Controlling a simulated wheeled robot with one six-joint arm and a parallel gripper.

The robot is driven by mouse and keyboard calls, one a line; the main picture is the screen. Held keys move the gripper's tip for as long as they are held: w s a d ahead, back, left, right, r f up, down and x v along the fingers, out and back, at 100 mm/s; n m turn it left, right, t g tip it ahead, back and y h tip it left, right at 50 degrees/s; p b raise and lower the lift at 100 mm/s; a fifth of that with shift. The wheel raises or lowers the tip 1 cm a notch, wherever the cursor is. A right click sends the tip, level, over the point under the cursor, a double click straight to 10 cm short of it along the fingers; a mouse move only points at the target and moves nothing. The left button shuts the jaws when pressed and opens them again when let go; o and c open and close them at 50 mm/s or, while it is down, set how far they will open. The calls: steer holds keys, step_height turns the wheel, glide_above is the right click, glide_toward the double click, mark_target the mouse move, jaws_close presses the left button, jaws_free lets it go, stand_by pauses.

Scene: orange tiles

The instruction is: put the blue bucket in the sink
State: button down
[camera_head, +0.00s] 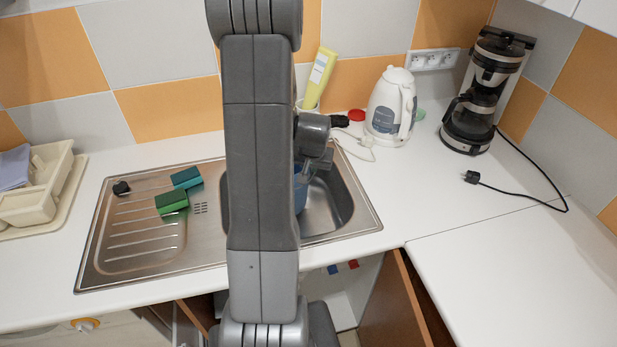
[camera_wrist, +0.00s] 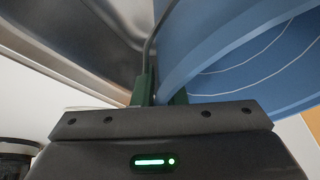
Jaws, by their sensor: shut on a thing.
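The blue bucket (camera_head: 300,191) shows in the head view as a small blue patch beside my arm, over the sink basin (camera_head: 333,204). My arm hides most of it. In the wrist view the bucket (camera_wrist: 232,55) fills the upper right, tilted in the picture, with its rim by my fingers. My gripper (camera_wrist: 161,92) is shut on the bucket at its rim. The metal of the sink (camera_wrist: 75,40) shows at upper left there. I cannot tell whether the bucket touches the basin floor.
Two sponges, one teal (camera_head: 186,178) and one green (camera_head: 171,202), lie on the drainboard (camera_head: 125,235). A white kettle (camera_head: 391,105) and a coffee maker (camera_head: 480,95) stand at the back right. A beige dish rack (camera_head: 40,195) is at left. The right counter (camera_head: 500,250) is mostly clear.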

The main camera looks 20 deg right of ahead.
steer(key=shift+f, duration=2)
steer(key=shift+f, duration=0.15)
steer(key=c, duration=1.5)
jaws_free()
steer(key=shift+r, duration=0.4)
steer(key=b+v, duration=0.1)
steer(key=v, duration=1)
steer(key=shift+s+a+r, duration=0.1)
steer(key=shift+s+r, duration=0.1)
steer(key=shift+r, duration=0.05)
